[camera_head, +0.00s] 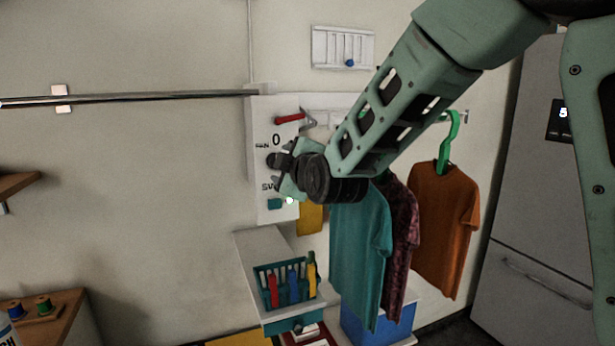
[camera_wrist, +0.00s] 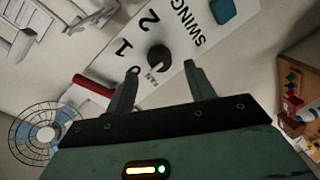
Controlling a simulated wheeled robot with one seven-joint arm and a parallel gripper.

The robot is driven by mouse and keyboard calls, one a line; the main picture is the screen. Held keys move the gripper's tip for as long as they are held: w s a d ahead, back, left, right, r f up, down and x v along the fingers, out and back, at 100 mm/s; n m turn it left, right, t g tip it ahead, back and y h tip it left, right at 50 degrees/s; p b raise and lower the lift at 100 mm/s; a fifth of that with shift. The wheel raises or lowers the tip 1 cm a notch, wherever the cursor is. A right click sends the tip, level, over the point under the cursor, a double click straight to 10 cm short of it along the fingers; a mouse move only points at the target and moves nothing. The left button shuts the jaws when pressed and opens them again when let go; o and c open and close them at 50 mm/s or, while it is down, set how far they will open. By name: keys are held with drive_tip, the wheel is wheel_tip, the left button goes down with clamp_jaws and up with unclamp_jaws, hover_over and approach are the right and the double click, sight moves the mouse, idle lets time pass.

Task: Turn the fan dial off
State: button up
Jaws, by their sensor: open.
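The fan dial (camera_wrist: 159,58) is a round black knob on a white wall panel (camera_wrist: 175,80), with the figures 1 and 2 printed around it. It shows near the middle of the wrist view; which figure it points to is too small to tell. My gripper (camera_wrist: 161,67) is open, its two dark fingers either side of the dial in the picture. I cannot tell whether they touch it.
A SWING label and teal switch (camera_wrist: 222,11) sit on the same panel. A red-handled lever (camera_head: 290,119) is above my gripper. Shirts (camera_head: 358,255) hang to the right, a teal basket (camera_head: 272,293) stands below. A round wire fan (camera_wrist: 45,135) shows lower left.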

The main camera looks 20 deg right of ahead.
drive_tip(key=s+r+b, duration=0.1)
drive_tip(key=s+b, duration=0.1)
drive_tip(key=s, duration=1.2)
drive_tip(key=shift+d+r, duration=0.35)
drive_tip(key=shift+d, duration=0.1)
drive_tip(key=s+a+f+m+g+y+b, duration=0.1)
drive_tip(key=s+a+f+g+y, duration=0.1)
drive_tip(key=s+a+f+g, duration=0.5)
drive_tip(key=s+a+f+m+g+y, duration=0.1)
drive_tip(key=s+a+f+g, duration=0.25)
drive_tip(key=f, duration=0.55)
drive_tip(key=s+d+f+m+g+h, duration=0.1)
drive_tip(key=s+f+m+g, duration=0.1)
drive_tip(key=s, duration=0.5)
drive_tip(key=s+d+f+m+g+h+b, duration=0.1)
drive_tip(key=s+d+f+g+h, duration=0.1)
drive_tip(key=s+f+g, duration=0.2)
drive_tip(key=s+f, duration=0.1)
drive_tip(key=s, duration=0.2)
drive_tip(key=shift+s+f+m+h, duration=0.25)
drive_tip(key=shift+f+m+h, duration=0.05)
drive_tip(key=shift+m, duration=0.1)
